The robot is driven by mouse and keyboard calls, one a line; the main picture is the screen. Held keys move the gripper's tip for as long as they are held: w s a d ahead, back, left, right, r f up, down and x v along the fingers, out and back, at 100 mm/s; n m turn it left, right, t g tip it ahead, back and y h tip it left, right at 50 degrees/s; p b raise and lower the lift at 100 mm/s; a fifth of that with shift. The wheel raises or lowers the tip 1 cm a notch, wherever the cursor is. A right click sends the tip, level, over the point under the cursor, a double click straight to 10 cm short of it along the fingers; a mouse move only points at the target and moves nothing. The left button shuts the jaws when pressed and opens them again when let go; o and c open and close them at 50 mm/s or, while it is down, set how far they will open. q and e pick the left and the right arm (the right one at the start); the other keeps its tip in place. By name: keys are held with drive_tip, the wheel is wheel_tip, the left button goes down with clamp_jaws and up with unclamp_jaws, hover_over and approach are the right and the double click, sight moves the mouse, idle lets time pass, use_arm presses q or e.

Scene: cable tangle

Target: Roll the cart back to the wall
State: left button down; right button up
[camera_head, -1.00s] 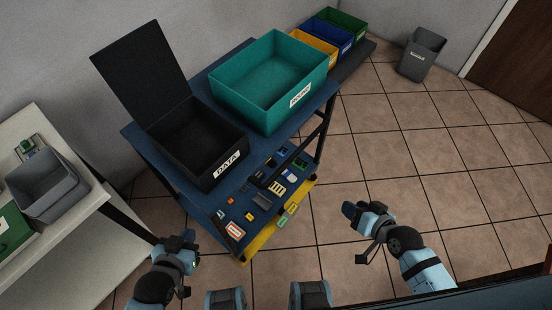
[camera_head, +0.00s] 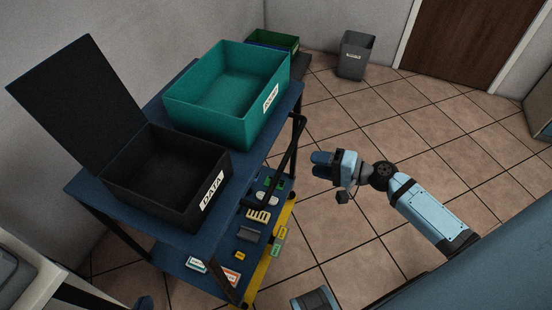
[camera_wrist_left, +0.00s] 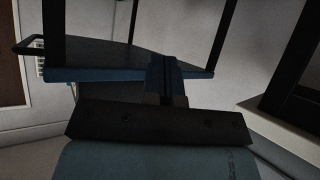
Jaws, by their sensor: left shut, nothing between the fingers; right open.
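The cart (camera_head: 82,187) is blue with dark posts and stands near the grey wall (camera_head: 160,35) at its back left. A dark handle (camera_head: 294,150) is on its right end. Its top carries a teal bin (camera_head: 190,112) and a black DATA bin (camera_head: 150,208) with a raised lid. My right gripper (camera_head: 318,166) is open and empty, to the right of the handle and apart from it. Only a tip of my left gripper (camera_head: 144,302) shows at the bottom edge. In the left wrist view, the left gripper (camera_wrist_left: 167,82) is shut and empty, with the cart (camera_wrist_left: 110,74) beyond it.
The cart's lower shelf holds several small parts, beside a yellow strip (camera_head: 270,268). A white table (camera_head: 40,282) is close at the lower left. A green bin (camera_head: 275,42), a grey waste bin (camera_head: 354,58) and a door (camera_head: 462,40) are at the back.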

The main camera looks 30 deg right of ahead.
drive_tip(key=x, duration=1.1)
drive_tip(key=shift+w+a+p, duration=0.25)
drive_tip(key=shift+w+p, duration=0.05)
drive_tip(key=shift+p, duration=0.05)
drive_tip(key=shift+f, duration=0.15)
drive_tip(key=shift+c, duration=0.2)
clamp_jaws()
